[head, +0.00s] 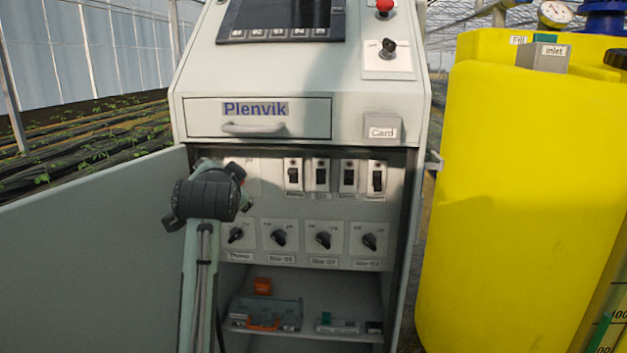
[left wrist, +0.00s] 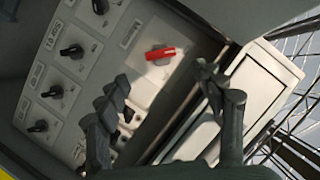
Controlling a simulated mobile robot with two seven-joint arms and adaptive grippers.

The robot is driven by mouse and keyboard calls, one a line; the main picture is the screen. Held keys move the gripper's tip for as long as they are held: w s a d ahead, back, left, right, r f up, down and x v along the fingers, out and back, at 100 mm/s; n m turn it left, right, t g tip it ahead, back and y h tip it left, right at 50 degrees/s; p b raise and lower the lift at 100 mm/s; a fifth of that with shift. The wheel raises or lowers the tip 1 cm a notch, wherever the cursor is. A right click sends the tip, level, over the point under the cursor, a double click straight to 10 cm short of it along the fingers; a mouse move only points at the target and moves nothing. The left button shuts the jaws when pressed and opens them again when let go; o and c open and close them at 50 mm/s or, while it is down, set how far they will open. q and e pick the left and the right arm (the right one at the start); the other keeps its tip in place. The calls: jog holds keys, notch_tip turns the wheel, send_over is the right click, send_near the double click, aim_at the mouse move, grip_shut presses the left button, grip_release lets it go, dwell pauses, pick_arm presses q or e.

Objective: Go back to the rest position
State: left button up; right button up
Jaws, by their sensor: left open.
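My left arm rises from the bottom of the head view, and its gripper (head: 235,172) is at the upper left of the open cabinet, in front of the switch panel (head: 265,209). In the left wrist view its two dark fingers (left wrist: 165,110) are spread apart with nothing between them. A red rotary handle (left wrist: 160,54) on a white plate lies beyond the fingers, apart from them. In the head view the arm mostly hides that plate. My right gripper does not show.
The open cabinet door (head: 90,255) stands left of my arm. Black rotary knobs (head: 279,237) and toggle switches (head: 321,176) line the panel. A shelf (head: 300,334) below holds a grey-orange device (head: 265,313). A drawer (head: 300,118) is above. A yellow tank (head: 520,200) stands right.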

pick_arm(q)
jog(key=x, duration=1)
jog(key=shift+w, duration=0.25)
jog(key=shift+a+f, duration=0.1)
